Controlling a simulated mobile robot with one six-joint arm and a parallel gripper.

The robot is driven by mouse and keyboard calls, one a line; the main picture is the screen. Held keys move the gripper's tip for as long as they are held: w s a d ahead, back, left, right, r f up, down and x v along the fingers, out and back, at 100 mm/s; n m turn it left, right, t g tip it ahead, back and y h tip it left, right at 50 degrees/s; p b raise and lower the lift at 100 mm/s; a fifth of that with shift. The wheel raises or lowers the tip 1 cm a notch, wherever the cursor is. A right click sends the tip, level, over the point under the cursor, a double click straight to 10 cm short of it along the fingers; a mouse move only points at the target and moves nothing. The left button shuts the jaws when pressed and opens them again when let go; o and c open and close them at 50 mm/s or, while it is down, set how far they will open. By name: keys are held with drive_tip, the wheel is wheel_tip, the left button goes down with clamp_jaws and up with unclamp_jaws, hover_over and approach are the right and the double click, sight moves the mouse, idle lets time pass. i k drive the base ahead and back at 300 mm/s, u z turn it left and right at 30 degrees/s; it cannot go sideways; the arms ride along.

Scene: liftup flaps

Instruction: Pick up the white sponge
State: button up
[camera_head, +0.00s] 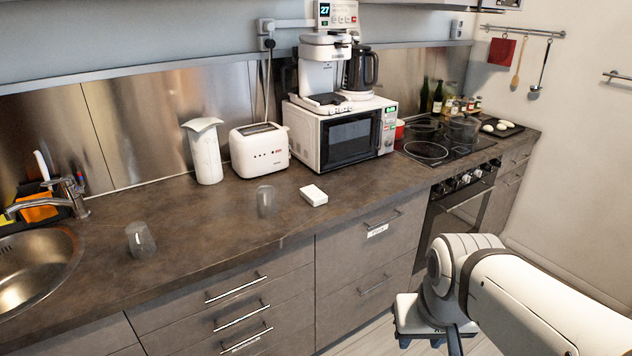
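A white sponge (313,195), a small flat block, lies on the brown countertop (205,240) in front of the microwave. My arm comes in from the lower right corner, in front of the drawers and the oven. The end of my arm points down near the bottom edge of the view, well below and to the right of the sponge. My gripper's fingers are not clearly shown, so I cannot see whether they are open or shut.
A clear glass (266,201) stands just left of the sponge, and another glass (141,239) is near the sink (38,262). A white microwave (342,135), a toaster (259,149) and a white jug (205,152) stand behind. The counter front near the sponge is clear.

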sight(312, 194)
drive_tip(key=z, duration=0.05)
drive_tip(key=i, duration=1)
drive_tip(key=u, duration=0.05)
